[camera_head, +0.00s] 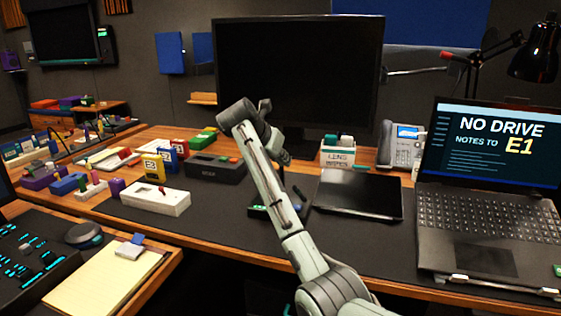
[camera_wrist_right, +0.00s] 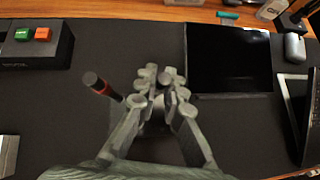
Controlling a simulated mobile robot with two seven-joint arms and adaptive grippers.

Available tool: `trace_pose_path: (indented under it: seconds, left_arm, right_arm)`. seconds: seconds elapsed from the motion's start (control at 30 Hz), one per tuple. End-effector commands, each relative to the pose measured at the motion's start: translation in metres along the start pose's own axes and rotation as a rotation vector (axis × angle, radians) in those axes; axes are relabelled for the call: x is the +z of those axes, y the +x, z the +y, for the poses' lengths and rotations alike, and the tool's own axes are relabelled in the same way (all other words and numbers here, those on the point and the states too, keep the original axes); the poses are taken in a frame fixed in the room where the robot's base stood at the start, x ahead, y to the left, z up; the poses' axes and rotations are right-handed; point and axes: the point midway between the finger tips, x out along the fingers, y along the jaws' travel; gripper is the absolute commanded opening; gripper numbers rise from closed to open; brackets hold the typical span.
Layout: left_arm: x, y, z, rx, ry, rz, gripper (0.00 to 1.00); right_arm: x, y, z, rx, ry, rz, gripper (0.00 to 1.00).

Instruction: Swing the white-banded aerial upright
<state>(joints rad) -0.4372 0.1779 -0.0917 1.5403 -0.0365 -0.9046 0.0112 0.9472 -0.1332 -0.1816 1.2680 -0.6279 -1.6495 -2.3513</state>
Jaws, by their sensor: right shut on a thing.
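My right gripper (camera_wrist_right: 165,88) is closed around a dark round-ended rod (camera_wrist_right: 163,76) in the right wrist view. It appears to be the white-banded aerial, but its band is hidden between the fingers. A second dark aerial with a red band (camera_wrist_right: 101,86) leans out to the left of the fingers, apart from them. In the head view my right arm covers the fingertips and most of the small dark device (camera_head: 258,211) there; only its left end with a green spot shows clearly. My left gripper is out of view.
A black tablet (camera_head: 358,195) lies to the right of my arm, with a laptop (camera_head: 490,205) beyond it. A dark button box (camera_head: 216,167) and a white box (camera_head: 155,198) stand to the left. A large monitor (camera_head: 290,70) stands behind.

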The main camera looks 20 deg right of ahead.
Motion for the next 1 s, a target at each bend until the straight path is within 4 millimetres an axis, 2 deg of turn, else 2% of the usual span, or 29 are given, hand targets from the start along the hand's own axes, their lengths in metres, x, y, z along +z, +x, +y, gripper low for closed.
trace_pose_path:
  seconds: [0.4, 0.43, 0.6, 0.87, 1.0]
  left_arm:
    - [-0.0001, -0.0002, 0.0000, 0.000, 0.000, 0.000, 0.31]
    - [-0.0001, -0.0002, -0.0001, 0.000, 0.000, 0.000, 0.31]
    - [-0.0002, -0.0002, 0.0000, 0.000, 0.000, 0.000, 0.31]
    - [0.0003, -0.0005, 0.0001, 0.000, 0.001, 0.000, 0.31]
    - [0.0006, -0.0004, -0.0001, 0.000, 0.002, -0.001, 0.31]
  right_arm:
    - [0.0010, 0.0006, 0.0002, 0.000, -0.001, 0.006, 0.00]
    - [0.0009, 0.0006, 0.0002, -0.001, -0.001, 0.006, 0.11]
    - [0.0008, 0.0006, 0.0002, -0.001, -0.001, 0.006, 0.31]
    - [0.0006, 0.0002, 0.0002, -0.001, -0.001, 0.006, 0.31]
    - [0.0011, -0.0090, 0.0006, 0.001, 0.000, 0.005, 0.31]
